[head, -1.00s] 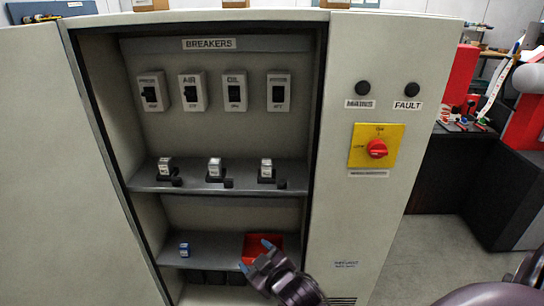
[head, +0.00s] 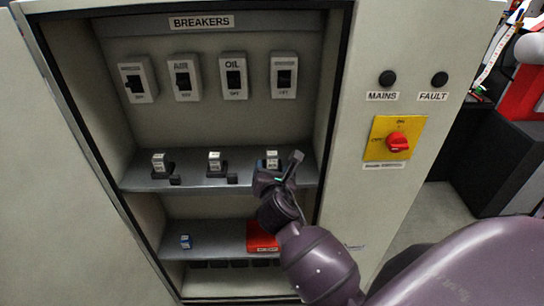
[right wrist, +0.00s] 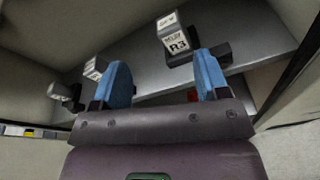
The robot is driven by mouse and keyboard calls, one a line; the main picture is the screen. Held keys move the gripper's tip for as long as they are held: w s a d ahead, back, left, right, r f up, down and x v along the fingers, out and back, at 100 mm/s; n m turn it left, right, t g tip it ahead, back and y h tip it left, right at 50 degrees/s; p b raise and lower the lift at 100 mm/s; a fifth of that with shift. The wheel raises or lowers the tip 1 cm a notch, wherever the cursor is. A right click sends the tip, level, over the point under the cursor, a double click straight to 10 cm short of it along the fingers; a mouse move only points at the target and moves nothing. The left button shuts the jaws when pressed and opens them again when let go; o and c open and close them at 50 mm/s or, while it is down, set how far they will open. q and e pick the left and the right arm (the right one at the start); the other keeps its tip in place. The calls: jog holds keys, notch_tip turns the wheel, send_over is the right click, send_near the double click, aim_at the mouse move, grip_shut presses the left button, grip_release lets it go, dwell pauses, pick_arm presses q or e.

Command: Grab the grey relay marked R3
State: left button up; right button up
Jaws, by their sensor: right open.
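The grey relay marked R3 (right wrist: 176,38) sits in a dark socket on the cabinet's middle shelf. In the right wrist view it is ahead of my fingers, nearer the right finger, and its R3 label is readable. In the head view the relay (head: 272,158) is the rightmost of three on that shelf, its lower part partly behind my gripper. My right gripper (head: 279,170) is open and empty, in front of the relay and apart from it. Its two blue fingers (right wrist: 163,82) show in the right wrist view. My left gripper is not in view.
Two more grey relays, one at left (head: 160,162) and one in the middle (head: 214,161), stand on the same shelf (head: 195,181). A blue relay (head: 185,241) and a red bin (head: 262,238) are on the lower shelf. The cabinet's right panel carries a red switch (head: 398,142).

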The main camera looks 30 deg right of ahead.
aim_at(272, 155)
jog(key=w+d+n, duration=0.1)
jog(key=w+d, duration=0.1)
jog(key=w+d+f+n, duration=0.1)
jog(key=w+d, duration=0.1)
jog(key=w, duration=0.1)
jog(key=w+d+f+n, duration=0.1)
jog(key=w+d, duration=0.1)
jog(key=w, duration=0.1)
jog(key=shift+w+f+n+b, duration=0.25)
jog(key=shift+n+b, duration=0.05)
dwell(0.4)
jog(key=c, duration=1)
